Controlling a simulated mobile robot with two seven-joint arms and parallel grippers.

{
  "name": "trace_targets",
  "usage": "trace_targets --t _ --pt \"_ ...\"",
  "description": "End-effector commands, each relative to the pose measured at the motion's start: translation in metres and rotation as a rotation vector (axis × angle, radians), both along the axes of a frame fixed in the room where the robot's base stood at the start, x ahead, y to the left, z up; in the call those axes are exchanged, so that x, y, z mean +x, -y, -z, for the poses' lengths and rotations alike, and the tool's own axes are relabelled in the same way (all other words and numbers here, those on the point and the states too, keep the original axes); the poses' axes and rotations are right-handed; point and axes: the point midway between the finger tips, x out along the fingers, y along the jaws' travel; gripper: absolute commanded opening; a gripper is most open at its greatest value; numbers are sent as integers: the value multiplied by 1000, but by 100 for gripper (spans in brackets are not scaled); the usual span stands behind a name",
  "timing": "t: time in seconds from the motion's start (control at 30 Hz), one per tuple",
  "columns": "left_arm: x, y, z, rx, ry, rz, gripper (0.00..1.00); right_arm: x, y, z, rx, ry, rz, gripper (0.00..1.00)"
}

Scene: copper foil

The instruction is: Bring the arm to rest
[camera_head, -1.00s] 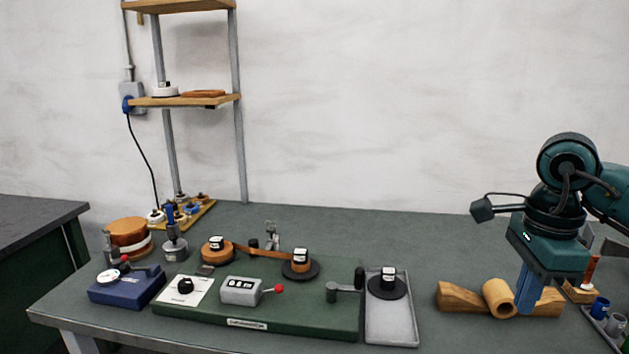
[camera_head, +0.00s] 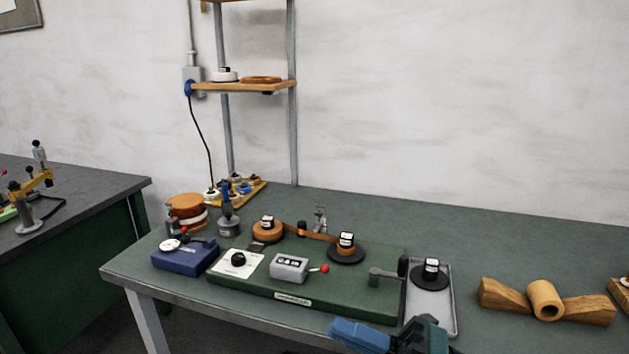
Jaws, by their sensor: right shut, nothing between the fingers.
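My right gripper (camera_head: 352,334) is at the bottom edge of the head view, in front of the table's front edge. Its blue fingers point left and are shut with nothing between them. Part of its dark green body (camera_head: 420,335) shows; the rest of the arm is cut off by the frame. It overlaps the lower front corner of the grey tray in the picture. My left gripper is not in view.
A green winding base (camera_head: 350,297) carries two copper foil spools, a counter and a crank. A grey tray (camera_head: 447,310) holds a black spool (camera_head: 431,275). A wooden cradle (camera_head: 590,309) with a tan roll (camera_head: 545,299) stands right. A blue gauge box (camera_head: 185,257) stands left.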

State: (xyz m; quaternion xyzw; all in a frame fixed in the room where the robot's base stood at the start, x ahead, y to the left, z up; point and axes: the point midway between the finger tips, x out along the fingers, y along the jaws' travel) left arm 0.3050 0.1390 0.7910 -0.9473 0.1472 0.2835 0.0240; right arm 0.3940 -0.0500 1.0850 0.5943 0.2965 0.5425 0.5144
Motion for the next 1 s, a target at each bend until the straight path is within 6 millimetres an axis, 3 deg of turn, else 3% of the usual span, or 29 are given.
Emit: trace_targets --t 0.13,0.23,0.3,0.4,0.5,0.6,0.7,1.0 --pt "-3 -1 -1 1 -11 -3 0 26 26 53 297 -547 270 0" --pt "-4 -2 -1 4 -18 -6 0 25 52 116 461 -925 454 0" --pt "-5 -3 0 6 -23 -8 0 10 68 164 556 -1177 574 0" --pt "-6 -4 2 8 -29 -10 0 -22 82 221 651 -1463 708 0" --pt "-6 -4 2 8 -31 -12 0 -54 90 259 713 -1666 804 0" --pt "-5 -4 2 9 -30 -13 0 -78 93 282 748 -1792 862 0" --pt "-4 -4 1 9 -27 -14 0 -89 94 291 764 -1850 888 0" --pt "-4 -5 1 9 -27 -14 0 -90 94 292 765 -1856 891 0"
